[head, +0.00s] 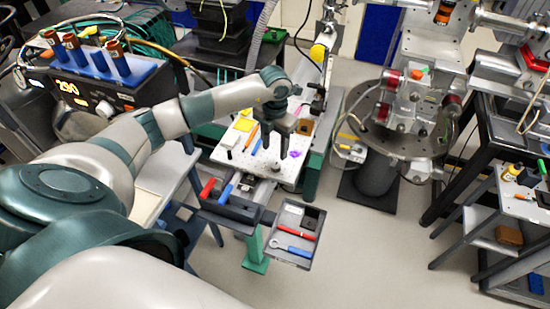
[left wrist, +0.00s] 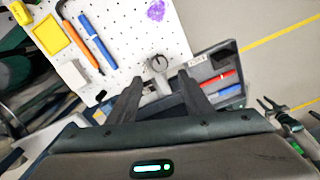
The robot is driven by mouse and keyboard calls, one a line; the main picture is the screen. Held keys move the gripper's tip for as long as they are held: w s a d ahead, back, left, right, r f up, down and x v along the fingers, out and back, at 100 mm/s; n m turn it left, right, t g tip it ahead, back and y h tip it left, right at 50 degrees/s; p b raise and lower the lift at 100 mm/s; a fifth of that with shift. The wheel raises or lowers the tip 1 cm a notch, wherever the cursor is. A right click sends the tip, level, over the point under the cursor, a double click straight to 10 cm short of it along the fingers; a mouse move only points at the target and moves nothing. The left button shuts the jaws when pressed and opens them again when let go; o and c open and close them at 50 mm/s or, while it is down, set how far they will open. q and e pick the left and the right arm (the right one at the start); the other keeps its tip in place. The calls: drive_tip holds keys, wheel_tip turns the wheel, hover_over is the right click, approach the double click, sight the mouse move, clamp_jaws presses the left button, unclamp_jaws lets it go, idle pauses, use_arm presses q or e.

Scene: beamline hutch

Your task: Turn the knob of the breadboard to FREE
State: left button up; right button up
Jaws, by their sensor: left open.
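The breadboard is a white perforated plate (head: 228,155) on a stand in the middle of the head view. It also fills the upper left of the left wrist view (left wrist: 128,40). A small round grey knob (left wrist: 157,63) sits near the board's front edge; it also shows in the head view (head: 276,168). My left gripper (head: 275,151) points down over the board, just above the knob. In the left wrist view its two fingers (left wrist: 159,78) are apart, with the knob just beyond the gap between the tips. I cannot read the knob's setting. My right gripper is not in view.
On the board lie a yellow tray (left wrist: 48,34), an orange tool (left wrist: 82,43), a blue tool (left wrist: 98,42) and a purple item (left wrist: 156,10). A grey tool tray (head: 274,245) hangs in front. A round metal chamber (head: 405,120) stands right. The floor (head: 375,250) between is clear.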

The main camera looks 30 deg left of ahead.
sight(275, 166)
use_arm(q)
wheel_tip(275, 166, down, 8)
drive_tip(key=b, duration=0.4)
drive_tip(key=shift+f, duration=0.1)
drive_tip(key=c, duration=1.1)
